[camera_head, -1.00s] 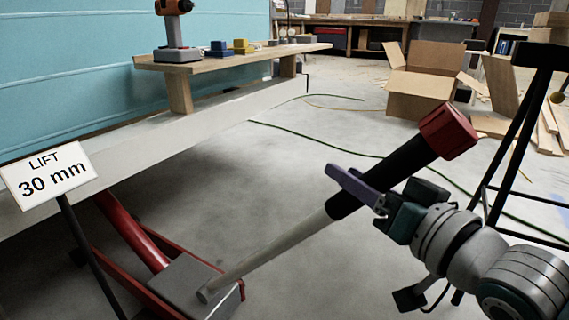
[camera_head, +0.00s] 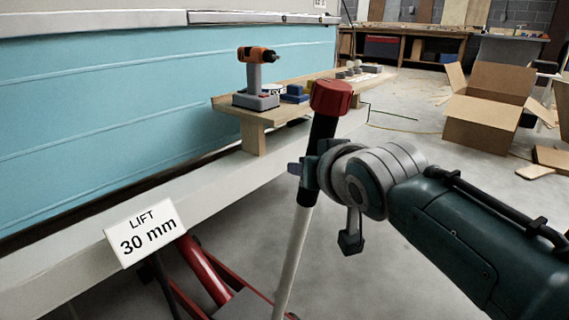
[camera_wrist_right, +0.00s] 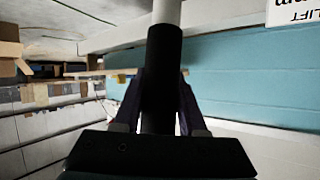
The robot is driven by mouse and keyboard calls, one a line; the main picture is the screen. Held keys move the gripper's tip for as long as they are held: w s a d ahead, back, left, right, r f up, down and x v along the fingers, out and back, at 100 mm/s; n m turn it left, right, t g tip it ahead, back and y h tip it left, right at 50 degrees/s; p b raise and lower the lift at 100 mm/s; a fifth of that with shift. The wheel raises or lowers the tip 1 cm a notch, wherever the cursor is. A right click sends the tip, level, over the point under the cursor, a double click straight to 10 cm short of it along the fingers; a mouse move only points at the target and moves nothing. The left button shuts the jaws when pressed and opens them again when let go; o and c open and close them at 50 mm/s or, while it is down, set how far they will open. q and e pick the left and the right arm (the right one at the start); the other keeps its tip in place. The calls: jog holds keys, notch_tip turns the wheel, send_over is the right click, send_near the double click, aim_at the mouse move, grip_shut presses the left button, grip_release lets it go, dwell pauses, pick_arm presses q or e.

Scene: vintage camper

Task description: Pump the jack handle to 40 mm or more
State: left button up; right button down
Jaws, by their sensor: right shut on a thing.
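The jack handle (camera_head: 291,255) is a pale rod with a black grip and a red end cap, standing steeply upright in the head view. My right gripper (camera_head: 308,172) is shut on its black grip, below the red cap. In the right wrist view the black grip (camera_wrist_right: 163,75) runs between the two fingers of the right gripper (camera_wrist_right: 163,100). The red jack (camera_head: 207,272) is at the bottom, partly cut off by the frame. A sign (camera_head: 146,232) beside it reads "LIFT 30 mm". My left gripper is not in view.
The turquoise camper side (camera_head: 110,110) and its pale lower beam (camera_head: 70,265) stand at the left. A wooden shelf (camera_head: 240,112) holds an orange drill (camera_head: 257,75) and small blocks close behind the handle. A cardboard box (camera_head: 485,115) is at the back right.

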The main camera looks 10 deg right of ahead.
jog(key=shift+a, duration=0.15)
jog(key=c, duration=0.9)
grip_release()
jog(key=shift+o, duration=0.9)
jog(key=shift+w+a, duration=0.15)
jog(key=shift+w, duration=0.05)
jog(key=shift+o, duration=1.3)
jog(key=shift+r, duration=0.1)
